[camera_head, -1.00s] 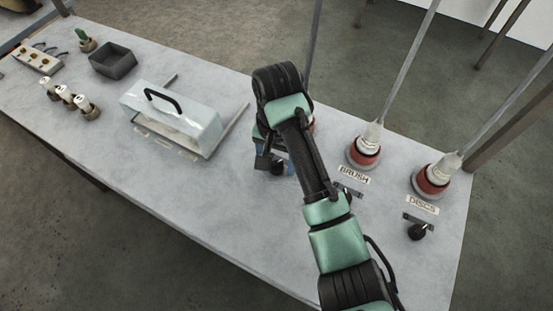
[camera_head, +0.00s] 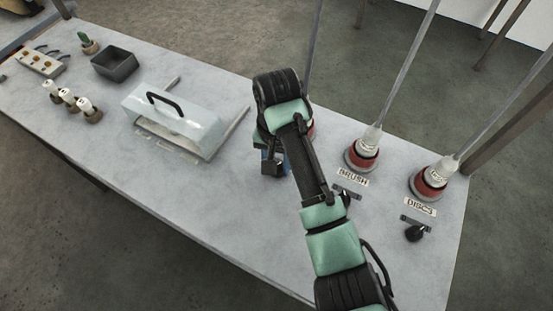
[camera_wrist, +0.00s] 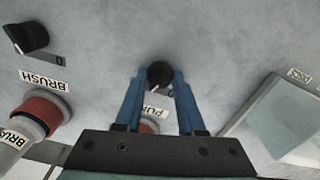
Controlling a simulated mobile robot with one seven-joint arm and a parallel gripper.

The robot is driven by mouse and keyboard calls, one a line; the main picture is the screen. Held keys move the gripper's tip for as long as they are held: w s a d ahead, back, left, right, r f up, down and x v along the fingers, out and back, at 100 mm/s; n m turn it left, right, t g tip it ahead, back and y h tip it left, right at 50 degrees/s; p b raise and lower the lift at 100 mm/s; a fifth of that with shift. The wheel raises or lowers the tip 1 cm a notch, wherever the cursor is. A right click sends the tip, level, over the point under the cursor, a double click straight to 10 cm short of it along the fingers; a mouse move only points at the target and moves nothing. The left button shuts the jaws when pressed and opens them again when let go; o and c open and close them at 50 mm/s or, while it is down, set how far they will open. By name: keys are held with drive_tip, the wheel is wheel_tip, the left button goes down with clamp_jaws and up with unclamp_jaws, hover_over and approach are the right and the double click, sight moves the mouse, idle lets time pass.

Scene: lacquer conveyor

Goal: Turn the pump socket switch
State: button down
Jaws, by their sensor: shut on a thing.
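The pump switch is a round black knob (camera_wrist: 159,73) near the middle of the wrist view, on the pale grey table. A white label (camera_wrist: 152,112) reading "PU…" stands beside it, partly covered by my fingers. My gripper (camera_wrist: 160,82) has its two blue fingers shut on the knob, one on each side. In the head view my gripper (camera_head: 272,163) is low over the table, and my arm hides the pump socket almost wholly and the knob.
The BRUSH socket (camera_head: 361,155) and DISCS socket (camera_head: 430,182) stand to the right with cables rising; the discs switch (camera_head: 415,233) is in front. A glassy hinged cover (camera_head: 175,118) with a black handle lies left.

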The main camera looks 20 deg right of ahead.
drive_tip(key=shift+r+n+p, duration=0.25)
drive_tip(key=shift+n+p, duration=0.95)
drive_tip(key=n+p, duration=0.2)
drive_tip(key=n, duration=0.1)
drive_tip(key=shift+n+p, duration=0.3)
drive_tip(key=shift+p, duration=0.1)
drive_tip(key=shift+f+n+p, duration=0.2)
drive_tip(key=shift+n+p, duration=1.1)
drive_tip(key=shift+n, duration=1)
drive_tip(key=c, duration=0.5)
unclamp_jaws()
drive_tip(key=shift+r+p, duration=0.95)
drive_tip(key=shift+r, duration=5.5)
